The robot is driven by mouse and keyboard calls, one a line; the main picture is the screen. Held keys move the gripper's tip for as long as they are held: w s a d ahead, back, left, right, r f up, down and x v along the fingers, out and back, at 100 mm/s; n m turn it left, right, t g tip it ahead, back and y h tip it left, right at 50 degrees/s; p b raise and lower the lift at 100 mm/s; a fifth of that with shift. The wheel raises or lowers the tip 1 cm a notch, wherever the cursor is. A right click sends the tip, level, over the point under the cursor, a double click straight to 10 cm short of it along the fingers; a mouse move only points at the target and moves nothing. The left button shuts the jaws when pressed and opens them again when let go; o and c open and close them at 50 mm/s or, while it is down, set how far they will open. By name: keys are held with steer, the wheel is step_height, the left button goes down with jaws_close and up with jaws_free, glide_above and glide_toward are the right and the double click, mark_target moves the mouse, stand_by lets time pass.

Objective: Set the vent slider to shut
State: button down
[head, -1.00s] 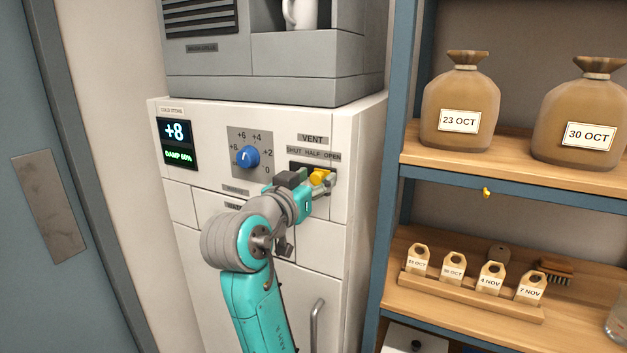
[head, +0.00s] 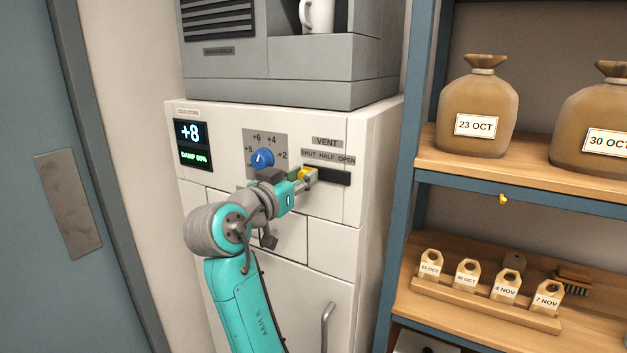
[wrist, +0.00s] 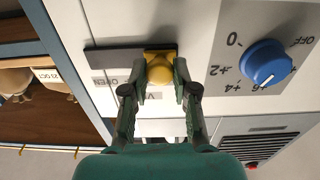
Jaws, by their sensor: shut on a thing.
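The vent slider is a yellow knob (head: 304,173) in a dark horizontal slot (head: 332,178) on the white cold store panel, under the labels SHUT, HALF, OPEN (head: 328,157). The knob is at the slot's left end, below SHUT. My gripper (head: 308,178) is shut on the knob, and its fingers partly hide it in the head view. In the wrist view, which is upside down, the yellow knob (wrist: 160,68) is between the two fingertips (wrist: 160,92), and the empty slot runs off to the left towards OPEN.
A blue dial (head: 262,158) is left of the slot, close to my gripper. A display (head: 191,143) reads +8 and DAMP 60%. A shelf at right holds brown sacks (head: 477,110) and a rack of date tags (head: 485,305). A door handle (head: 327,326) is below.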

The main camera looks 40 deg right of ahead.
steer(key=shift+w+a, duration=0.1)
steer(key=shift+w, duration=0.1)
steer(key=c, duration=0.9)
jaws_free()
steer(key=shift+a, duration=0.1)
steer(key=v, duration=1.2)
